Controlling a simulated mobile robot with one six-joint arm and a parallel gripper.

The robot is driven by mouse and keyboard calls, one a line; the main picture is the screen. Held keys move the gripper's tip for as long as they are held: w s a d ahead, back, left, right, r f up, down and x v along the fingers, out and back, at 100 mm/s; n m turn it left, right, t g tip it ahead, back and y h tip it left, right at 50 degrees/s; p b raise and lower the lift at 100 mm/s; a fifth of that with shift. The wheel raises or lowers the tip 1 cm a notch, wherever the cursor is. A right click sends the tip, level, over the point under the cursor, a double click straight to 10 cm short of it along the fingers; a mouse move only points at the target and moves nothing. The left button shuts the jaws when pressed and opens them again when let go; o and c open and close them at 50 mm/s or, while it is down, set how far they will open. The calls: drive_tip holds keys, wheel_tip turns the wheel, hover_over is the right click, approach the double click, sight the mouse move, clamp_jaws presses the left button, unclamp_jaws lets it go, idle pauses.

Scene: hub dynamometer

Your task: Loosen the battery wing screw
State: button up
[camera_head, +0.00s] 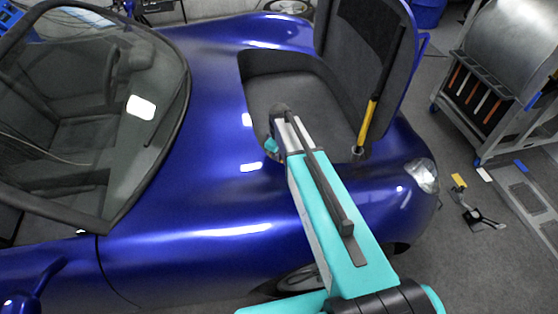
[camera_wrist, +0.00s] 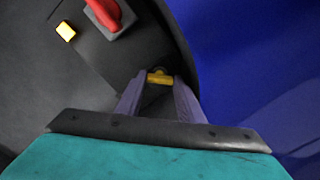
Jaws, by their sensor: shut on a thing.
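The battery wing screw (camera_wrist: 159,76) is a small yellow piece with a rounded top in the wrist view, on the dark panel beside the blue bodywork. My gripper (camera_wrist: 159,88) is shut on it, with one grey-purple finger on each side. In the head view my teal arm reaches over the blue car to the open front compartment (camera_head: 290,95). The screw and my fingertips are hidden there behind the arm.
A tool cart (camera_head: 500,75) stands farther right.

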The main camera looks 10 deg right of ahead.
drive_tip(key=n, duration=0.9)
idle(0.6)
drive_tip(key=o, duration=1.1)
drive_tip(key=shift+c, duration=0.2)
drive_tip(key=shift+r, duration=0.15)
wheel_tip(320, 180, up, 14)
drive_tip(key=b, duration=0.1)
drive_tip(key=shift+f, duration=0.2)
drive_tip(key=shift+r, duration=0.1)
